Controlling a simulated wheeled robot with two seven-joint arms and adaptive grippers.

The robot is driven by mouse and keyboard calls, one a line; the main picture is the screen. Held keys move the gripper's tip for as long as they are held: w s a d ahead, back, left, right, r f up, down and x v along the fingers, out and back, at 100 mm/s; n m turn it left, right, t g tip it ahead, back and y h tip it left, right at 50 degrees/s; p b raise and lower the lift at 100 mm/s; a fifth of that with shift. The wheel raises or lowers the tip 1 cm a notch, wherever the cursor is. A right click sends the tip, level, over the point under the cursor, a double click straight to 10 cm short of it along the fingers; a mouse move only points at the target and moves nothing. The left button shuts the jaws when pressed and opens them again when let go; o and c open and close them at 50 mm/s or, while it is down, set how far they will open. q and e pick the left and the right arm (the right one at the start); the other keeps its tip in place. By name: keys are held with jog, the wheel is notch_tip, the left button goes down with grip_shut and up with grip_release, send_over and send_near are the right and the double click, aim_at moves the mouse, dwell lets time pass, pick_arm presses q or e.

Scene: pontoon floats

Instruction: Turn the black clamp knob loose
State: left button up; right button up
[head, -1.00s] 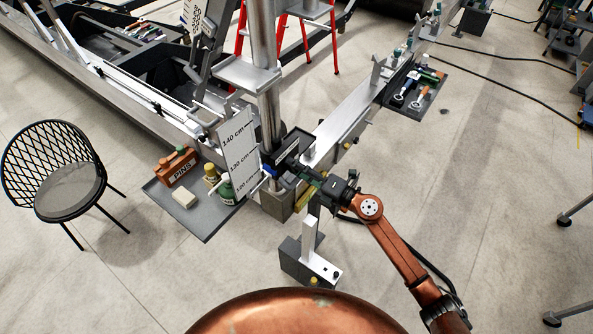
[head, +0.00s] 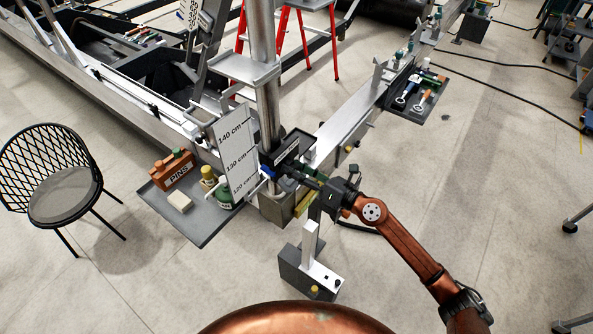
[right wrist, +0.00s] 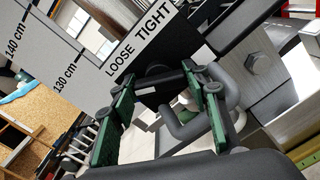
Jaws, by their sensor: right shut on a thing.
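The black clamp knob (right wrist: 158,82) shows in the right wrist view as a dark bar in front of a plate marked LOOSE and TIGHT (right wrist: 145,38). My right gripper (right wrist: 157,76) has its green fingers on either side of the bar and is shut on it. In the head view my right gripper (head: 300,174) reaches in from the right to the clamp at the foot of the upright metal post (head: 268,110). The knob itself is mostly hidden there by the fingers. My left gripper is not in view.
A white height scale (head: 235,150) stands just left of the clamp. A grey tray (head: 200,228) holds a PINS box (head: 174,172), bottles and a pale block. A metal rail (head: 350,118) runs to the back right, beside a tool tray (head: 425,105). A chair (head: 60,185) stands far left.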

jog(key=shift+r, duration=0.15)
dwell(0.3)
jog(key=o, duration=1.2)
jog(key=v, duration=1.2)
